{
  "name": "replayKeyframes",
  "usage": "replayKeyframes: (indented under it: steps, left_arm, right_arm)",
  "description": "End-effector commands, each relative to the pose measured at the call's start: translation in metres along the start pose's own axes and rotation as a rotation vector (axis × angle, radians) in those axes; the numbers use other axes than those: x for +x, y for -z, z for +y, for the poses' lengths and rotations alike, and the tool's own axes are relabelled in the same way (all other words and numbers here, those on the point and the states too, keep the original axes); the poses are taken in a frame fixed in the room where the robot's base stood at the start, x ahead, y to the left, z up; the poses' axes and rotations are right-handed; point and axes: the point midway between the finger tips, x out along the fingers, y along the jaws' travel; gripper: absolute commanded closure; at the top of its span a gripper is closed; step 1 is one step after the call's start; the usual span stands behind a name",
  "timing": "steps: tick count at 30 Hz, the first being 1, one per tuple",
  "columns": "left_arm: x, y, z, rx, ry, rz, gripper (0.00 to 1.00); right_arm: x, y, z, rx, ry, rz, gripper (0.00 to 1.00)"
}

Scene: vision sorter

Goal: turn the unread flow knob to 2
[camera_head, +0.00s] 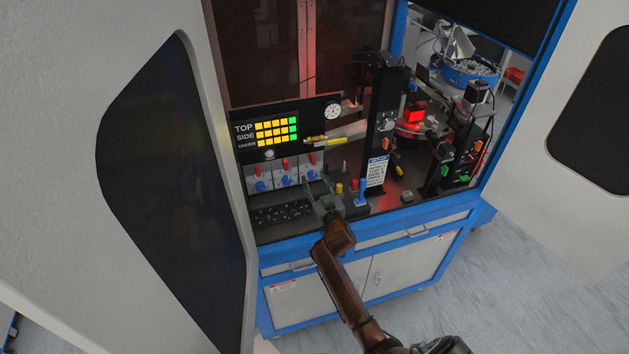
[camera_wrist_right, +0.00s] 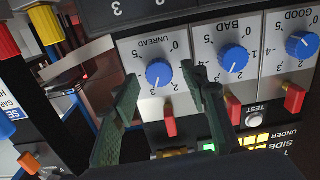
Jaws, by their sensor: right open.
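The unread flow knob is a round blue knob (camera_wrist_right: 159,72) on a white panel marked UNREAD, seen upside down in the right wrist view. A small pale mark on it appears to point down in the picture, near the 3, but is too small to be sure. In the head view the unread knob (camera_head: 312,174) is the rightmost of the row. My right gripper (camera_head: 318,186) is open in front of it. In the right wrist view the two green fingers (camera_wrist_right: 161,78) stand either side of the knob, with nothing held; I cannot tell if they touch it. My left gripper is not in view.
The BAD knob (camera_wrist_right: 233,60) and GOOD knob (camera_wrist_right: 302,45) sit beside it, with red toggles (camera_wrist_right: 170,122) on the panels. A keyboard (camera_head: 280,213) lies below the panels.

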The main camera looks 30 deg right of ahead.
Motion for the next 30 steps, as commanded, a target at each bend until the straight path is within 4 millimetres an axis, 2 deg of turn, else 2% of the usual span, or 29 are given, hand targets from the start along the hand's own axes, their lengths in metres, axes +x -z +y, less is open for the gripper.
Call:
replayKeyframes:
  steps: [10, 27, 30]
  left_arm:
    - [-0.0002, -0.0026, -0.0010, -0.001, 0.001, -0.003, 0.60]
    - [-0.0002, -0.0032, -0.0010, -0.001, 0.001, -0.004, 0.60]
    - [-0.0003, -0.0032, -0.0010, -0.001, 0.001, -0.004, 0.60]
  right_arm:
    - [0.0035, -0.0006, 0.0002, 0.000, 0.000, -0.001, 0.60]
    - [0.0034, -0.0006, -0.0001, 0.000, 0.000, -0.001, 0.99]
    - [0.0033, -0.0006, -0.0001, -0.001, 0.000, -0.001, 1.00]
